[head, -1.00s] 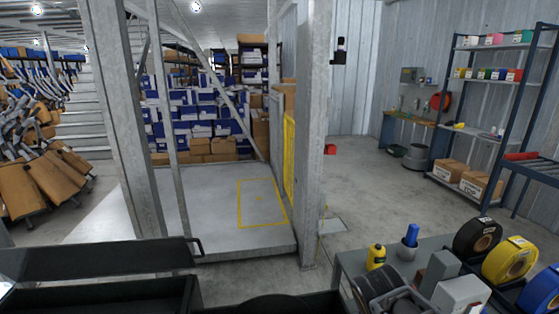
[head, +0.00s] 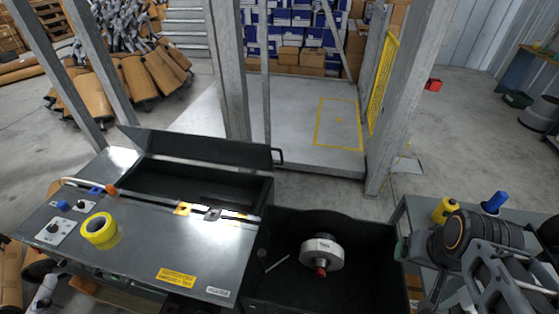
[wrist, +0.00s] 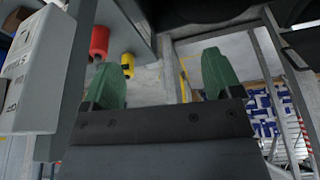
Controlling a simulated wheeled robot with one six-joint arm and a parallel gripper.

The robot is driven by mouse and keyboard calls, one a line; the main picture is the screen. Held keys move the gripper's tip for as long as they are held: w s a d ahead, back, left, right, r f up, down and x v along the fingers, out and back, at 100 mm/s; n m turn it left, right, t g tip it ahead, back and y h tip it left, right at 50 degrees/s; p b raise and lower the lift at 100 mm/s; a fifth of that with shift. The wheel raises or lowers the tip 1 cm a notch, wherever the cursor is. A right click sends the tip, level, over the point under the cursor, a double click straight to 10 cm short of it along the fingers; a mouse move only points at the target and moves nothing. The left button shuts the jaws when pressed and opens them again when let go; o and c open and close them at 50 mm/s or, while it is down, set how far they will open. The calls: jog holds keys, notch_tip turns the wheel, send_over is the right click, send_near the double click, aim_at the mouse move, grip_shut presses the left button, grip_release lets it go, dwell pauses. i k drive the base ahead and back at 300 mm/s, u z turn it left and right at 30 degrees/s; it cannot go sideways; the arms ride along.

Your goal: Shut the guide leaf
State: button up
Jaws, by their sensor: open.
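In the head view my arm is at the lower right, well away from the leaf; the fingertips are hard to make out there.
Yellow tape (head: 100,230) lies on the machine top (head: 180,255). A black bin (head: 345,240) beside it holds a round white part (head: 322,253). A yellow bottle (head: 446,210) and a blue bottle (head: 495,203) stand on the right bench. A steel post (head: 405,100) rises behind.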

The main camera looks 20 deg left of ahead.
aim_at(253, 156)
jog(key=z, duration=0.05)
jog(key=k, duration=0.35)
jog(key=u, duration=0.6)
jog(key=i, duration=0.45)
jog(key=u, duration=0.15)
